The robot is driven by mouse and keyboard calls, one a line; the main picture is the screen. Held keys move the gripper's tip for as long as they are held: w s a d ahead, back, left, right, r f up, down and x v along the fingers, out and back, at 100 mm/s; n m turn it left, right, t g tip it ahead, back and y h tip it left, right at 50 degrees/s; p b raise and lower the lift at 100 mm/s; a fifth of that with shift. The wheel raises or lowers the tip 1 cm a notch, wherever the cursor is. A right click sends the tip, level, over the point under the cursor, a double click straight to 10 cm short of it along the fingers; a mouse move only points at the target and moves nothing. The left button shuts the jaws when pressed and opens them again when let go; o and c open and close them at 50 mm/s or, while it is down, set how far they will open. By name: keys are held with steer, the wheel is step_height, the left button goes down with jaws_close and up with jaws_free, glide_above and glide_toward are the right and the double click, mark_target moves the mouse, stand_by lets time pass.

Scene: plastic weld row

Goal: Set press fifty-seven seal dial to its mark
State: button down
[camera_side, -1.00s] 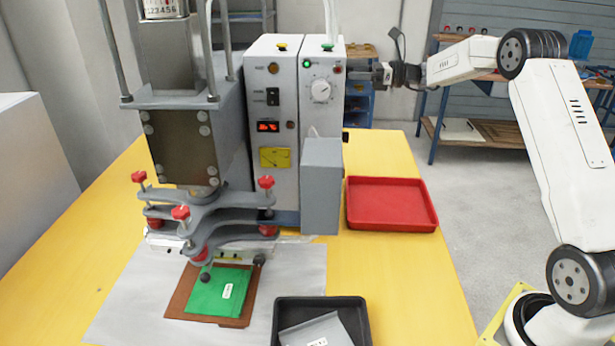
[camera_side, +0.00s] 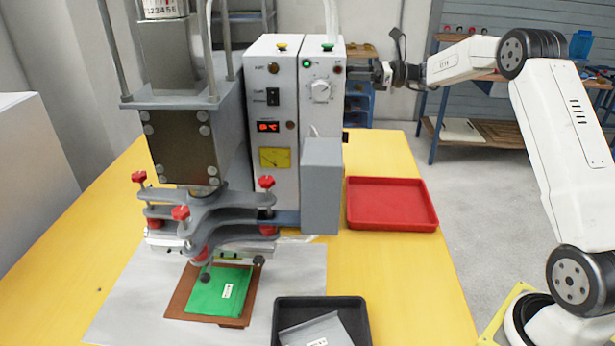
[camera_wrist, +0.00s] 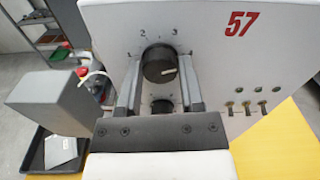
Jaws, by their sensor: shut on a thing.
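The seal dial (camera_wrist: 158,64) is a round black knob with a white pointer line, on the white side panel marked with a red 57 (camera_wrist: 238,24). Scale numbers 2 and 3 show above it, with others partly hidden at its sides. The pointer line lies toward the right, tilted slightly up. My gripper (camera_wrist: 160,78) is shut on the dial, one finger on each side. In the side view my gripper (camera_side: 379,73) is at the right side of the press's control cabinet (camera_side: 285,190); the dial itself is hard to make out there.
Below the dial is a smaller black knob (camera_wrist: 162,106). A grey box (camera_side: 321,185) juts from the cabinet's front. A red tray (camera_side: 428,223) lies empty on the yellow table; a black tray (camera_side: 362,322) holds a grey packet. A green piece (camera_side: 212,296) lies under the press.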

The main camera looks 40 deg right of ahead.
steer(key=n, duration=1.9)
steer(key=shift+f+n, duration=0.1)
steer(key=shift+n, duration=0.3)
steer(key=shift+c, duration=1.2)
jaws_free()
steer(key=shift+s+d, duration=0.1)
steer(key=shift+s, duration=0.05)
steer(key=v, duration=0.7)
steer(key=shift+s+d, duration=0.2)
steer(key=shift+s, duration=0.05)
